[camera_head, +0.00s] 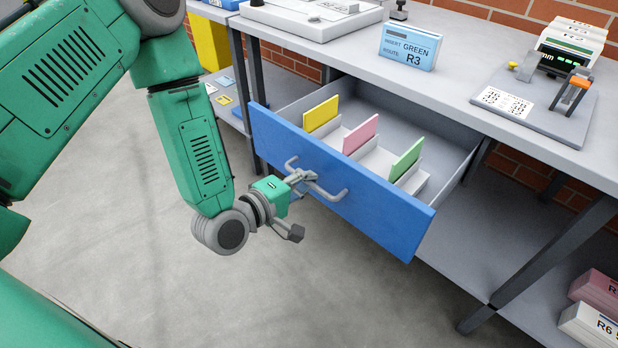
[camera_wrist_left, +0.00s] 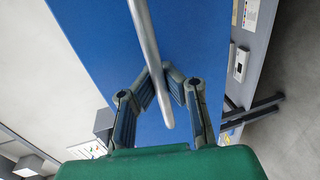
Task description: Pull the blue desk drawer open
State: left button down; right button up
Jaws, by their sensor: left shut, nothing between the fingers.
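The blue desk drawer (camera_head: 370,200) stands well out from the desk, with its inside showing. It also fills much of the left wrist view (camera_wrist_left: 95,40). Its grey bar handle (camera_head: 330,192) is on the front and crosses the left wrist view (camera_wrist_left: 149,45) as a slanted bar. The fingers are shut with nothing gripped. My right gripper is not in view.
Yellow (camera_head: 320,115), pink (camera_head: 360,134) and green (camera_head: 407,160) divider cards stand inside the drawer. A blue sign (camera_head: 409,46) and a small device (camera_head: 571,48) stand on the grey desk top (camera_head: 460,70). Bundles (camera_head: 590,322) lie at lower right. The floor before the drawer is clear.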

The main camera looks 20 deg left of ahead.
pick_arm(q)
jog(key=c, duration=1.6)
grip_release()
jog(key=shift+f, duration=0.15)
jog(key=v, duration=1.2)
jog(key=shift+f, duration=0.15)
jog(key=s+d+f+m+g+y, duration=0.1)
jog(key=s+f+m+g, duration=0.25)
jog(key=f, duration=0.25)
jog(key=s+f+m+g+y, duration=0.1)
jog(key=s+f+m+g, duration=0.25)
jog(key=f+m, duration=0.2)
jog(key=s+a+f+m+g+y, duration=0.3)
jog(key=s+a+f+m+g, duration=0.1)
jog(key=s, duration=0.5)
notch_tip(320, 180, down, 3)
jog(key=m+g, duration=0.1)
jog(key=g, duration=0.2)
jog(key=shift+s+a+r+m, duration=0.2)
jog(key=shift+s+a+m, duration=0.1)
